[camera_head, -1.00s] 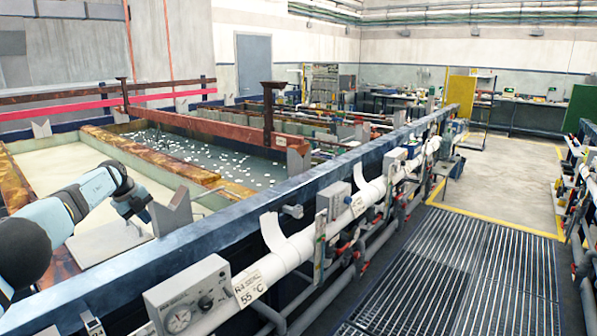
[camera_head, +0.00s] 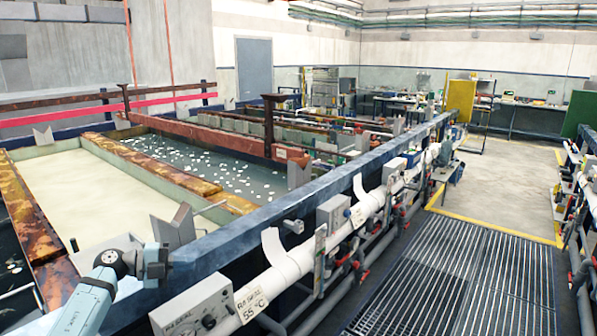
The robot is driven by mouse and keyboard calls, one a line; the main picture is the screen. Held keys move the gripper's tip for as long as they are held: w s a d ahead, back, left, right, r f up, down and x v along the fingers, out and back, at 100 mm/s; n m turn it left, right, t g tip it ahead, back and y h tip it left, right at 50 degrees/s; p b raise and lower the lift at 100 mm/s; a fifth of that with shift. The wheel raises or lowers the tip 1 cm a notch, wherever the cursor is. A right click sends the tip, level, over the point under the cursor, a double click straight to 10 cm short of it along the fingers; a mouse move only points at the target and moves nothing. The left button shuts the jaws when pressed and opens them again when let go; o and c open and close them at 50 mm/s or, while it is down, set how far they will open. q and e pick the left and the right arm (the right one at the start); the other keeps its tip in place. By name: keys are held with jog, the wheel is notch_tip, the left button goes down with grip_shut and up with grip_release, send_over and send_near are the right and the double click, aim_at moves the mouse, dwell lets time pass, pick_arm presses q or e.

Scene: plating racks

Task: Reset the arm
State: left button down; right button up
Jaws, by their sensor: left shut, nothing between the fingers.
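My left gripper (camera_head: 157,262) is at the lower left, at the end of my light-blue arm (camera_head: 88,302). It is shut and holds nothing. It is near the blue rail (camera_head: 235,235) that runs along the tanks, just in front of a grey V-shaped block (camera_head: 176,228). I cannot tell whether it touches the rail. My right gripper is not in view.
A tank of cream liquid (camera_head: 95,195) lies beyond the arm at the left. A tank with white floating pieces (camera_head: 190,160) lies behind it. White pipes (camera_head: 290,258) and a gauge box (camera_head: 196,312) line the rail's near side. The grated walkway (camera_head: 440,280) at right is clear.

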pick_arm(q)
jog(key=w+a+r+n+t+y, duration=0.1)
jog(key=w+a+r+n+t, duration=0.3)
jog(key=t, duration=0.3)
jog(key=w+a+r+n+t+y, duration=0.2)
jog(key=a+r+n+t, duration=0.2)
jog(key=r+n+t, duration=0.25)
jog(key=w+a+f+n+y, duration=0.4)
jog(key=a+f+n+y, duration=0.4)
jog(key=n+y, duration=0.65)
jog(key=s+d+f+g+h, duration=0.2)
jog(key=s+d+f, duration=0.4)
jog(key=s+f, duration=0.4)
jog(key=s+d+f+g+h, duration=0.2)
jog(key=s+d+f, duration=0.3)
jog(key=s+f, duration=0.55)
jog(key=s+d+f+g, duration=0.1)
jog(key=s+d+f, duration=0.2)
jog(key=s, duration=0.6)
jog(key=s+d+f+g+h, duration=0.1)
jog(key=s+d+f, duration=0.3)
jog(key=s, duration=0.6)
jog(key=s+d+f+g+h, duration=0.1)
jog(key=s+d, duration=0.4)
jog(key=s, duration=0.5)
notch_tip(320, 180, down, 3)
jog(key=shift+s+d+r+n+g, duration=0.15)
jog(key=shift+d+n+g, duration=0.15)
jog(key=shift+n+g, duration=0.15)
